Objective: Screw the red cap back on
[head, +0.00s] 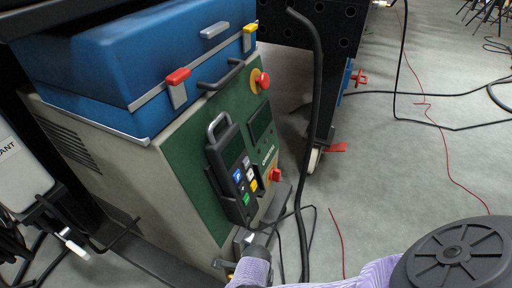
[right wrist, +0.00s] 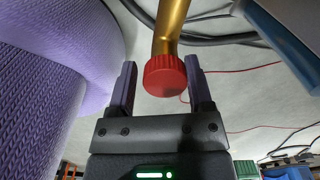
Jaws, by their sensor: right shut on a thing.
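The red cap (right wrist: 165,76) is ribbed and round. In the right wrist view it sits at the end of a brass pipe (right wrist: 170,25) that comes down from the top. My right gripper (right wrist: 163,68) is shut on the cap, one finger on each side of it. How far the cap is on the thread cannot be told. In the head view my right arm in a purple sleeve reaches the foot of the green-fronted machine (head: 190,160); the cap cannot be made out there. My left gripper is not in view.
A blue case (head: 110,60) with red and yellow latches lies on the machine. A handheld pendant (head: 232,175) hangs on its front. A thick black hose (head: 316,110) runs down beside it.

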